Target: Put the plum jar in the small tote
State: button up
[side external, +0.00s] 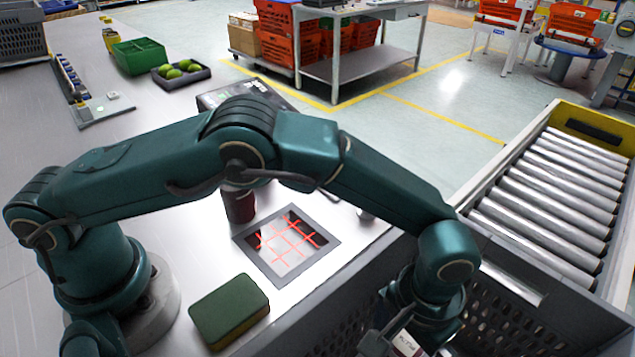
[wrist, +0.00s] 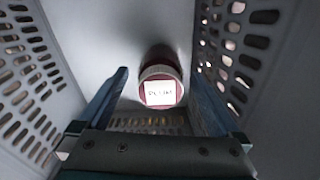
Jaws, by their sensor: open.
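A dark red jar (wrist: 160,72) with a white label on its top, reading roughly "PL-161", stands on the pale floor of a grey perforated tote (wrist: 225,45) in the wrist view. My gripper (wrist: 160,82) is open, with one finger to each side of the jar. I cannot tell whether they touch it. In the side view my gripper (side external: 392,335) reaches down into the grey tote (side external: 505,320) at the lower right, and its fingers are largely hidden. Which container is the small tote is not clear; a small green tote (side external: 140,56) stands at the back left.
Another dark red jar (side external: 239,206) stands on the table, partly behind my arm. A green-topped sponge-like block (side external: 229,311) and a dark-framed panel with red lines (side external: 287,246) lie nearby. A tray of green fruit (side external: 181,74) is further back. A roller conveyor (side external: 560,190) stands right.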

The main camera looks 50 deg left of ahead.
notch_tip(320, 180, up, 9)
jog(key=shift+r, duration=0.1)
dwell(1.3)
